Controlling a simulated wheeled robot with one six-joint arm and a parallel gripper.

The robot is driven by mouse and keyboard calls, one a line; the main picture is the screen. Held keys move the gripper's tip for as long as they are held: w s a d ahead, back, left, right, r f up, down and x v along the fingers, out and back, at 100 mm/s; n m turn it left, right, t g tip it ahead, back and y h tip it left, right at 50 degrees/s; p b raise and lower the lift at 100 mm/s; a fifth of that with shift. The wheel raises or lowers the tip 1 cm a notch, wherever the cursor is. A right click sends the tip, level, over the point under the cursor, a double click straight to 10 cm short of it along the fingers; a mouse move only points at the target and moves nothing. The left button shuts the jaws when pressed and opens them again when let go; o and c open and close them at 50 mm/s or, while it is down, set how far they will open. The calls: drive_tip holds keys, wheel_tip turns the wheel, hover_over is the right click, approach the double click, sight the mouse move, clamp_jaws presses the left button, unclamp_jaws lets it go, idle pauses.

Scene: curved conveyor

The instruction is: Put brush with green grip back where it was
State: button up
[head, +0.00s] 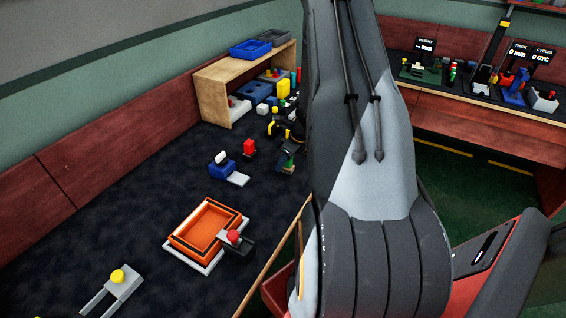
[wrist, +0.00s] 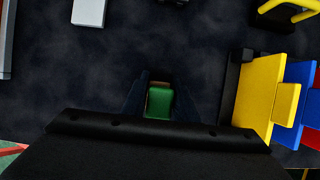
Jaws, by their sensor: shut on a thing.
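In the wrist view, my gripper (wrist: 159,98) is shut on the brush with green grip (wrist: 159,104). Only the green grip and a small brown part at its far end show between the dark fingers. The rest of the brush is hidden, and I cannot tell if it touches the dark surface.
Upright yellow (wrist: 258,90), blue and red panels stand close right of my gripper. In the head view, an orange tray (head: 182,243) and a wooden shelf (head: 211,97) sit on the bench.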

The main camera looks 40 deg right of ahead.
drive_tip(key=shift+f, duration=0.15)
drive_tip(key=o, duration=1.1)
drive_tip(key=shift+r, duration=0.4)
drive_tip(key=b+v, duration=0.3)
drive_tip(key=v, duration=0.9)
drive_tip(key=s+a+r+n+g, duration=0.1)
drive_tip(key=a+r+n, duration=0.2)
drive_tip(key=a+n, duration=0.45)
drive_tip(key=s+a+r+n+g, duration=0.1)
drive_tip(key=a+r+n, duration=0.3)
drive_tip(key=a, duration=0.6)
drive_tip(key=s+a+r+n+h, duration=0.1)
drive_tip(key=s+a+r+n, duration=0.1)
drive_tip(key=s+a+n, duration=0.3)
drive_tip(key=s+a+r+n, duration=0.2)
drive_tip(key=s+a+n, duration=0.4)
drive_tip(key=a+n, duration=0.5)
drive_tip(key=n, duration=0.4)
drive_tip(key=shift+s+h+p, duration=0.3)
drive_tip(key=shift+h, duration=0.1)
